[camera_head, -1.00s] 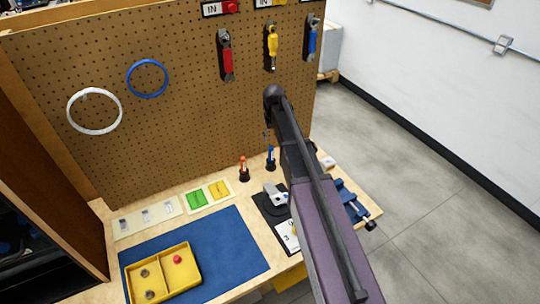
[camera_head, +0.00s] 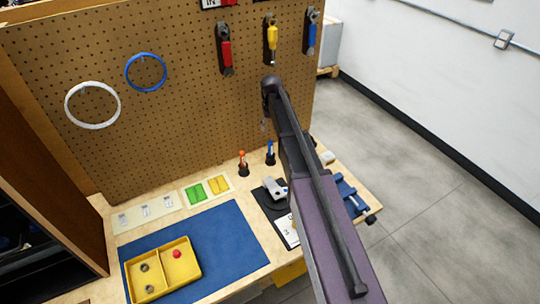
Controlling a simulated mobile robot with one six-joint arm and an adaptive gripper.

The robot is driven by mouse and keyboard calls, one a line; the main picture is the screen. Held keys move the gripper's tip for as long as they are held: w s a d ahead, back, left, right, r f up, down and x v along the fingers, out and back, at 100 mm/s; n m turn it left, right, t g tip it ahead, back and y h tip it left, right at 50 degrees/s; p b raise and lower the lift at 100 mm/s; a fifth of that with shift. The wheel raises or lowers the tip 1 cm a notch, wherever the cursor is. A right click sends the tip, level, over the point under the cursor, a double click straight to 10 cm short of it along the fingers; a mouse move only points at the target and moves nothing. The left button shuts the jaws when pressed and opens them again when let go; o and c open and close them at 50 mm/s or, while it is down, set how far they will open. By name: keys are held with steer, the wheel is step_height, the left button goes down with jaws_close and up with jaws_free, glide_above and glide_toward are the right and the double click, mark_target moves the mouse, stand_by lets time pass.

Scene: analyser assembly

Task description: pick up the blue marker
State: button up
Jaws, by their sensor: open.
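The blue marker (camera_head: 270,148) stands upright in a small black holder on the bench, to the left of my arm and close to the pegboard. My arm rises from the bottom right and bends at a dark joint in front of the pegboard. My gripper is not clearly visible; the arm hides the area behind it. A small grey piece shows just below the bend, but I cannot tell what it belongs to.
An orange marker (camera_head: 242,160) stands left of the blue one. A grey device (camera_head: 273,187) lies in front of them, near a clipboard. A blue vise (camera_head: 352,199) is at right. A yellow tray (camera_head: 190,258) sits on the blue mat (camera_head: 225,225). Tools hang on the pegboard (camera_head: 180,110).

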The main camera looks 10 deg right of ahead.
mark_target(271, 141)
steer(key=shift+f+b, duration=3.3)
steer(key=shift+f, duration=0.3)
steer(key=shift+f, duration=0.1)
steer(key=shift+s+a+f+b, duration=0.1)
steer(key=shift+f+b, duration=1.2)
steer(key=shift+s+f+b, duration=0.1)
steer(key=shift+f+b, duration=1.15)
steer(key=shift+b, duration=0.05)
jaws_close()
